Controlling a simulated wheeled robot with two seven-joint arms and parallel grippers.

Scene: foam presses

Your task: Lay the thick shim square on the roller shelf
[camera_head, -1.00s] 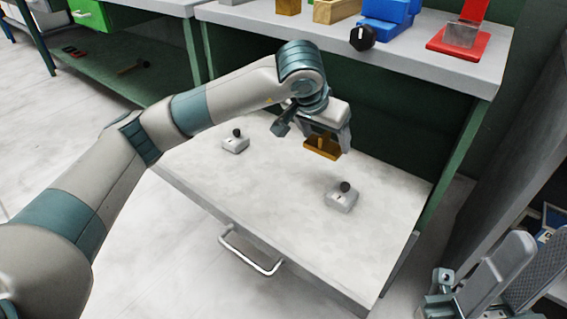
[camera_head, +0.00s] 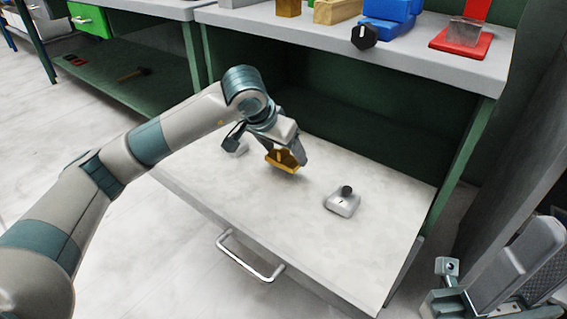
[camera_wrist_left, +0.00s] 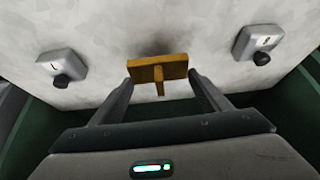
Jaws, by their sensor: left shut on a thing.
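My left gripper (camera_head: 284,158) is shut on an orange-yellow shim (camera_head: 281,162), a flat bar with a narrow stem. In the left wrist view the shim (camera_wrist_left: 157,71) sits crosswise between the two fingertips (camera_wrist_left: 160,82), with a soft shadow beyond it. The pale pull-out roller shelf (camera_head: 250,205) lies beneath. The shim looks low over the shelf's middle and tilted in the head view; I cannot tell whether it touches. Part of my right gripper (camera_head: 500,275) shows at the lower right edge; its fingertips are unclear.
A metal handle (camera_head: 250,258) is on the shelf's front. The bench (camera_head: 440,65) above holds blocks and a red stand (camera_head: 461,42).

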